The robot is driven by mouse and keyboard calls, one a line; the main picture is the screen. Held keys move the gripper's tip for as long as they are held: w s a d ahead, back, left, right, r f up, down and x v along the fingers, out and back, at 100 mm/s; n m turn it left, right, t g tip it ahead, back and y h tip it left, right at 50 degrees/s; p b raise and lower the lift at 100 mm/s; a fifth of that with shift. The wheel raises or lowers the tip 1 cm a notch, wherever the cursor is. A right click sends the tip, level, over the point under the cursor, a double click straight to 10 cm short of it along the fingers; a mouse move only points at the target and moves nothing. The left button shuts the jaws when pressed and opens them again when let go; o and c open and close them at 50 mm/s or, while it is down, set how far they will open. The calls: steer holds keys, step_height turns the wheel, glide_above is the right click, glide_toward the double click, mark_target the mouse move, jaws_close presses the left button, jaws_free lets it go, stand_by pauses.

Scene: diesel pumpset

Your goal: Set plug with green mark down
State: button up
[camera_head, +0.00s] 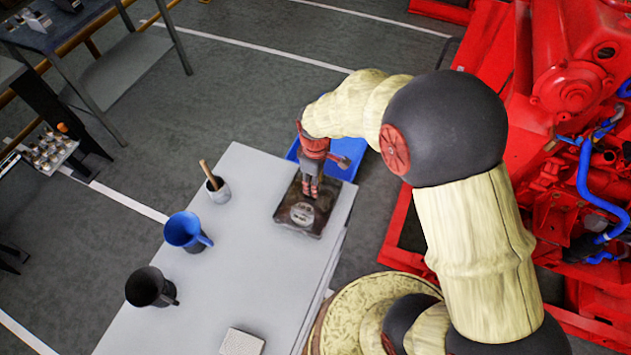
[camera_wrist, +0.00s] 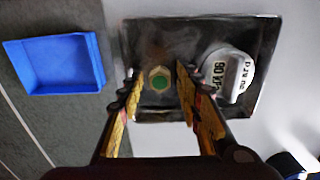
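My gripper (camera_head: 310,192) points down over a dark square tray (camera_head: 286,214) on the grey table. In the wrist view my gripper (camera_wrist: 158,76) has its two fingers apart, with a small gap on each side of a brass-coloured hex plug with a green mark (camera_wrist: 159,80). The plug appears to rest on the dark tray (camera_wrist: 150,28), between the fingers and apart from both. A round white cap with black lettering (camera_wrist: 229,72) lies to the right on the same tray; the head view shows it too (camera_head: 302,214). The plug is hidden in the head view.
A blue bin (camera_wrist: 60,62) is beyond the table edge. A blue pitcher (camera_head: 184,231), a dark pitcher (camera_head: 147,287), a small pot with a wooden handle (camera_head: 217,188) and a light block (camera_head: 241,343) stand on the table. Red machinery (camera_head: 575,90) is at right.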

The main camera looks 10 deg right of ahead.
steer(key=shift+r, duration=0.1)
step_height(320, 180, up, 19)
steer(key=s+d+m+t+p, duration=0.1)
steer(key=s+d+m+p, duration=0.1)
steer(key=s+d+r+m+t, duration=0.1)
steer(key=s+d+r+m, duration=0.1)
steer(key=s+r+m, duration=0.1)
steer(key=s+d+r+m+t, duration=0.2)
steer(key=s+d+r+m, duration=0.1)
steer(key=s+r, duration=0.3)
steer(key=s+d+r+m+t, duration=0.1)
steer(key=s+d+r+m, duration=0.1)
steer(key=s+r, duration=0.3)
steer(key=shift+s+d+m+t, duration=0.15)
steer(key=shift+s+m, duration=0.15)
steer(key=shift+s, duration=0.2)
steer(key=shift+s+d+m+t, duration=0.15)
steer(key=shift+s+m, duration=0.15)
steer(key=shift+s, duration=0.15)
steer(key=shift+f, duration=0.15)
